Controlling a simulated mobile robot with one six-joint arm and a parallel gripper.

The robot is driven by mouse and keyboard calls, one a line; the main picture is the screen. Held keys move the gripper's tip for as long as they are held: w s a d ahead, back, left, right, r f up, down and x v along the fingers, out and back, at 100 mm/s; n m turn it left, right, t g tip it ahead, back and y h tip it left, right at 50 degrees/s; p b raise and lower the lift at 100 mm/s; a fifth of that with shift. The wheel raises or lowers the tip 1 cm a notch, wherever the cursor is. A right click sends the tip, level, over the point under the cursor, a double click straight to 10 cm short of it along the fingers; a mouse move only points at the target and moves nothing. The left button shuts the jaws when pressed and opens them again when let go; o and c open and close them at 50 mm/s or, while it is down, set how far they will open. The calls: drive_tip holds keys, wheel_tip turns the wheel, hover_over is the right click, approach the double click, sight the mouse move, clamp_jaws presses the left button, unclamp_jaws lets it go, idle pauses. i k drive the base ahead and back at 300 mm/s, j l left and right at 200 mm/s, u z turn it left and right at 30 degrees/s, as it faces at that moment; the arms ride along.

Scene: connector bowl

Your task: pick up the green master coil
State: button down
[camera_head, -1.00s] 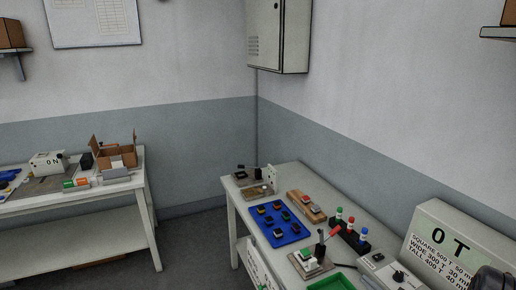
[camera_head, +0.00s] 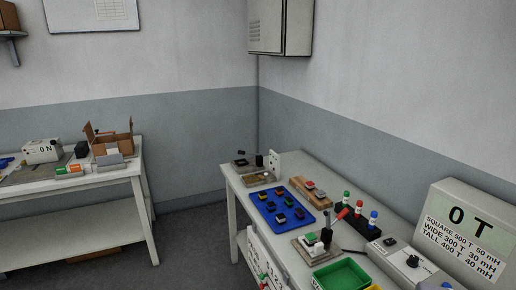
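On the right bench a small green-topped white block (camera_head: 311,238) sits on a plate beside a red-handled lever; it is too small to tell if it is the green master coil. A wooden block (camera_head: 320,201) behind it carries small pieces, one with a red top. A blue tray (camera_head: 265,214) holds several small dark coils with coloured tops, some perhaps green. My gripper is not in view, so nothing shows what it holds.
A green tray (camera_head: 342,276) lies at the bench's near edge. Three capped bottles (camera_head: 346,197), green, red and blue, stand in a dark rack. A display box (camera_head: 464,228) reads 0 T. The left bench (camera_head: 75,183) holds an open cardboard box (camera_head: 112,142). Floor shows between the benches.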

sight(311, 240)
drive_tip(key=i+j+z, duration=0.45)
drive_tip(key=i+j, duration=0.15)
drive_tip(key=i+j+z, duration=0.4)
drive_tip(key=i+j, duration=0.15)
drive_tip(key=j, duration=0.3)
drive_tip(key=i+j+z, duration=0.25)
drive_tip(key=j, duration=0.2)
drive_tip(key=k+l, duration=0.05)
